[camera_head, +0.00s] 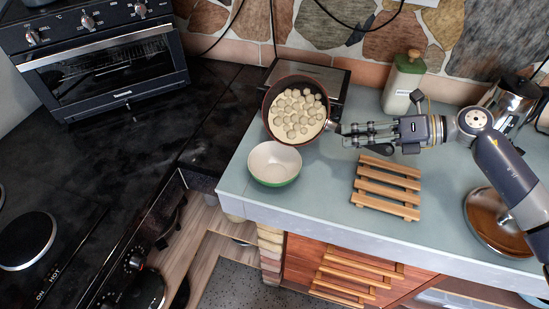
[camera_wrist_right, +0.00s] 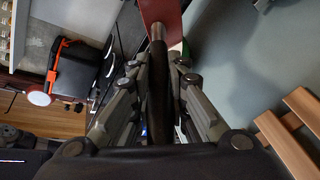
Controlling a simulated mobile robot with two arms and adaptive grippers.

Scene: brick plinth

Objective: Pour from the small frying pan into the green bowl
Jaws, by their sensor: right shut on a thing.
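The small frying pan (camera_head: 297,108) is dark reddish outside and holds several pale round pieces in a cream-coloured filling. My right gripper (camera_head: 343,128) is shut on the pan's handle and holds it from the right. In the right wrist view the handle (camera_wrist_right: 158,80) lies between the fingers, with the reddish pan (camera_wrist_right: 162,12) beyond. The green bowl (camera_head: 274,164), white inside, stands upright near the counter's left front corner. The pan is just behind the bowl in the head view and looks slightly tilted; the gap between them is hard to judge. The bowl looks empty. My left gripper is not in view.
A wooden slatted trivet (camera_head: 387,187) lies right of the bowl, below my right arm. A green-topped bottle (camera_head: 403,83) stands behind the arm. A brown round lid or pan (camera_head: 495,222) is at right. A black stove with an oven (camera_head: 105,70) is at left.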

